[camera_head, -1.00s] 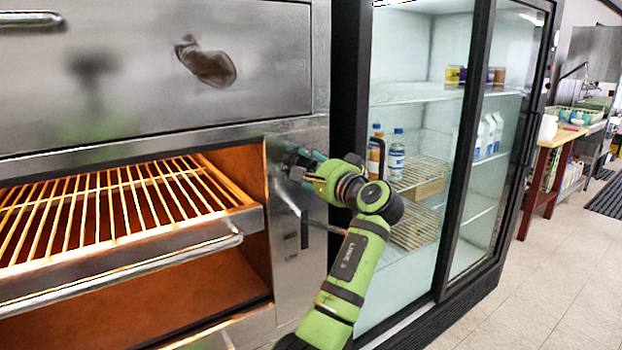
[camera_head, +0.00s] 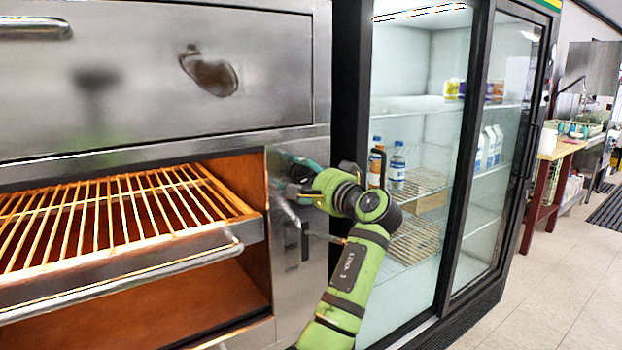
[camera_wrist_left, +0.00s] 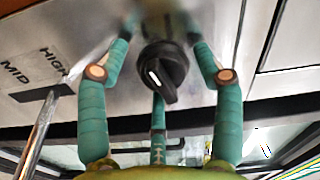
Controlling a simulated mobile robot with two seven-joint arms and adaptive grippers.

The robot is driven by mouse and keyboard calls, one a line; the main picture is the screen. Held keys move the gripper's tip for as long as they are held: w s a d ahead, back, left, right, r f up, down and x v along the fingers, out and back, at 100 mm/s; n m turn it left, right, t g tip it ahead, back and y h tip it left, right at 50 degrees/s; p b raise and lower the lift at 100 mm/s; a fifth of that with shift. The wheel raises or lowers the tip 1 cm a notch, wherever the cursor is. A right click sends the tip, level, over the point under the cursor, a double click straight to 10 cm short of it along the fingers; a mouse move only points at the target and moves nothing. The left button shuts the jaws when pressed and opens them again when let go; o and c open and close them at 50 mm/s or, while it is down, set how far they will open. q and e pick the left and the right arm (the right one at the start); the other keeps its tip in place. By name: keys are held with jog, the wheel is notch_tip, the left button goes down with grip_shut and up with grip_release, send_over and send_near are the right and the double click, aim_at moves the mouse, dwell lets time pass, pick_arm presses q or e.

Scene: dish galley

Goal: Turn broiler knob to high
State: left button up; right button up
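The broiler knob (camera_wrist_left: 165,70) is black and round with a white pointer mark, seen close up in the wrist view. The mark lies on its lower left side, slanting. My left gripper (camera_wrist_left: 160,35) has its teal fingers spread around the knob, one on the left, one on the right and one below; gaps show beside the knob and contact is unclear. In the head view my left gripper (camera_head: 303,172) is at the steel control panel (camera_head: 288,285) right of the broiler, and the knob is hidden there. Labels HIGH (camera_wrist_left: 52,62) and MID (camera_wrist_left: 16,72) are left of the knob.
A silver lever (camera_wrist_left: 38,130) sticks out by a dark slot near the labels. The broiler rack (camera_head: 120,210) and its handle bar (camera_head: 130,282) stand left of the panel. A glass-door fridge (camera_head: 350,80) is close on the right. Open floor (camera_head: 545,300) lies farther right.

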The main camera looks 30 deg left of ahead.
pick_arm(q)
jog(key=shift+s+a, duration=0.1)
jog(key=shift+a, duration=0.1)
jog(key=shift+d, duration=0.55)
jog(key=v, duration=1.1)
jog(key=shift+s+d+f, duration=0.1)
jog(key=shift+f, duration=0.05)
